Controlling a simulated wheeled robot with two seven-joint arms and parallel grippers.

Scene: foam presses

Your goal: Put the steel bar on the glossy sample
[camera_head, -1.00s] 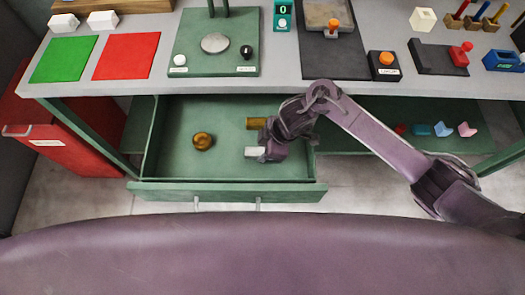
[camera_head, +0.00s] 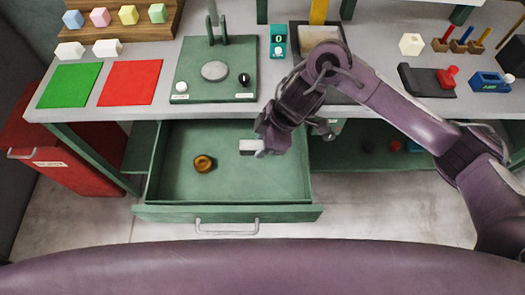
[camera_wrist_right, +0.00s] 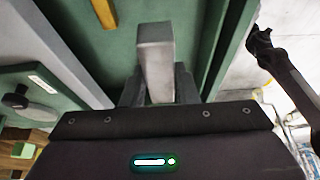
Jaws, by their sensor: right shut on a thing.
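The steel bar (camera_head: 249,146) is a pale grey block held by my right gripper (camera_head: 262,140) above the open green drawer. In the right wrist view the steel bar (camera_wrist_right: 155,62) stands out between the fingers (camera_wrist_right: 158,92). Two small white blocks, left (camera_head: 70,50) and right (camera_head: 107,47), lie behind the green and red mats. I cannot tell which thing is the glossy sample. My left gripper is not in view.
The drawer (camera_head: 228,212) holds a round brass piece (camera_head: 204,163); a brass bar (camera_wrist_right: 103,12) shows in the wrist view. Green (camera_head: 69,85) and red (camera_head: 130,82) mats are bare. A green press base (camera_head: 190,75) stands beside them. Colored cubes (camera_head: 99,16) sit on a wooden rack.

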